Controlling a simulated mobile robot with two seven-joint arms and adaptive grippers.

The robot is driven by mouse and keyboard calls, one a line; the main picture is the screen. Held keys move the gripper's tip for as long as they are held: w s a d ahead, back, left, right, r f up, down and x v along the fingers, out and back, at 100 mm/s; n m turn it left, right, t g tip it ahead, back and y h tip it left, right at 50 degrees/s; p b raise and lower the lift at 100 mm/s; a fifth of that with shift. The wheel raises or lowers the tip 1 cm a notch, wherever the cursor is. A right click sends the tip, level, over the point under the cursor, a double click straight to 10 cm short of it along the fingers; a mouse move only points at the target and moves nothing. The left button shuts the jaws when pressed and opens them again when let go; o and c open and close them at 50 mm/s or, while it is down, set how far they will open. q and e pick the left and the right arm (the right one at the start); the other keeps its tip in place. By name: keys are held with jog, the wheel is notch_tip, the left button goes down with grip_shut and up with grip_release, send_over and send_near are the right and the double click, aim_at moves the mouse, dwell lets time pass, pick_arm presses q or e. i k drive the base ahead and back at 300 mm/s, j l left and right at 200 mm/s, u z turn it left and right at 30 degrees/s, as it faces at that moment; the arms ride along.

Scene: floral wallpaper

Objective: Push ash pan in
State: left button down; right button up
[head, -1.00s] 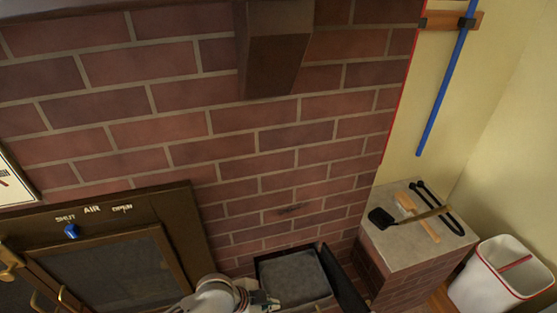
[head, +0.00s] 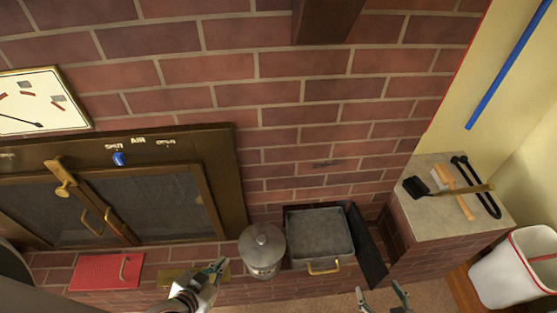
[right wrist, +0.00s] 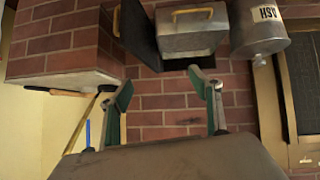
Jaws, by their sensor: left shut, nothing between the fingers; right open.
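The ash pan (head: 320,234) is a grey metal tray with a brass handle (head: 323,268) on its front. It sits at an opening low in the brick wall, with a dark door (head: 367,255) open at its right. The pan also shows at the top of the right wrist view (right wrist: 190,32). My left gripper (head: 219,268) is shut and empty, left of the pan with a lidded can between them. My right gripper (head: 383,297) is open and empty, in front and right of the pan. Its fingers (right wrist: 163,90) are apart from the pan. The pan's rear edge is unclear.
The lidded metal can (head: 262,248) stands close against the pan's left side. A stone-topped brick block (head: 447,190) with tools and a white bin (head: 515,268) are at right.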

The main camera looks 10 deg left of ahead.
aim_at(319, 238)
jog(key=k+l, duration=0.2)
jog(key=k, duration=0.3)
jog(key=k+l, duration=0.25)
jog(key=k, duration=0.3)
jog(key=k+l, duration=0.2)
jog(key=k, duration=0.3)
